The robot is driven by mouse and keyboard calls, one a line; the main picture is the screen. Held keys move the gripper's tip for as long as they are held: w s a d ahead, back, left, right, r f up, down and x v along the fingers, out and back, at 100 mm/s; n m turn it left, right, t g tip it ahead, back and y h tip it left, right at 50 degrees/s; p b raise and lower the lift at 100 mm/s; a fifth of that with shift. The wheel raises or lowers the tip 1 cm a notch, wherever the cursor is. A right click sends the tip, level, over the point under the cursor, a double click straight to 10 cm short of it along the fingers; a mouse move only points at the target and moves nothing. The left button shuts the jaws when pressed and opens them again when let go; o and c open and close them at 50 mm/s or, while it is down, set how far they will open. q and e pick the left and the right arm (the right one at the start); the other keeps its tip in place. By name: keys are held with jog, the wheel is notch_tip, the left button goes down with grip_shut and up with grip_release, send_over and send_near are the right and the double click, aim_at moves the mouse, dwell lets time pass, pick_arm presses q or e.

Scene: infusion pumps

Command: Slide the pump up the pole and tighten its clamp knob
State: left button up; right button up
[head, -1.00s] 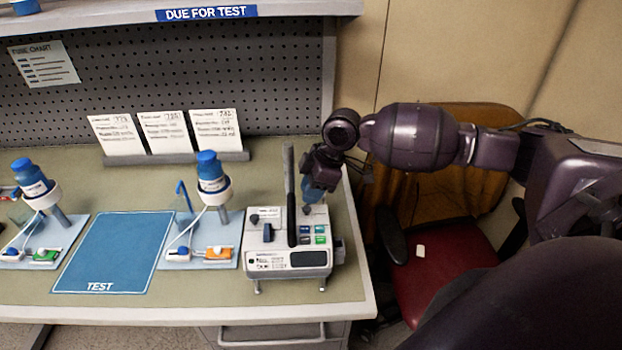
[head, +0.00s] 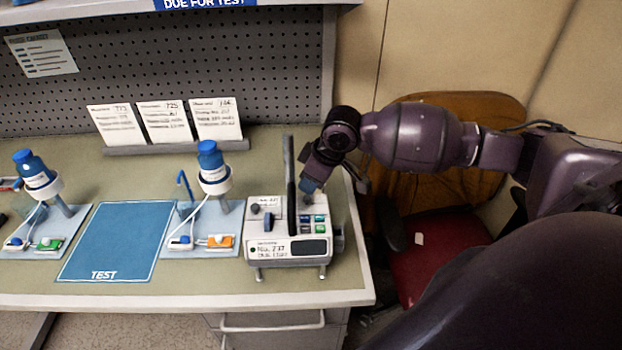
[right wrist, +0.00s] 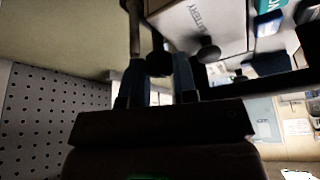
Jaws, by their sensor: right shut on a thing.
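A white boxy device (head: 262,230) with a screen, coloured buttons and a dark upright bar (head: 291,185) stands at the bench's right end. My right gripper (head: 308,188) is over its right rear top. In the right wrist view, the blue fingers (right wrist: 157,66) are shut on a dark round knob (right wrist: 159,62), beside a pale face of the device marked BATTERY (right wrist: 205,22). A second dark knob (right wrist: 208,52) is outside the fingers. Whether the held knob has turned cannot be told. No pump on a tall pole is clear in view. My left gripper is out of view.
Cards (head: 166,125) lean at the back. A chair (head: 440,245) is right of the bench.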

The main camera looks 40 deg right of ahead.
dwell(0.5)
jog(key=o, duration=0.7)
jog(key=shift+c, duration=0.2)
jog(key=shift+r, duration=0.1)
jog(key=v, duration=1)
jog(key=shift+r+b, duration=0.3)
jog(key=shift+s, duration=0.15)
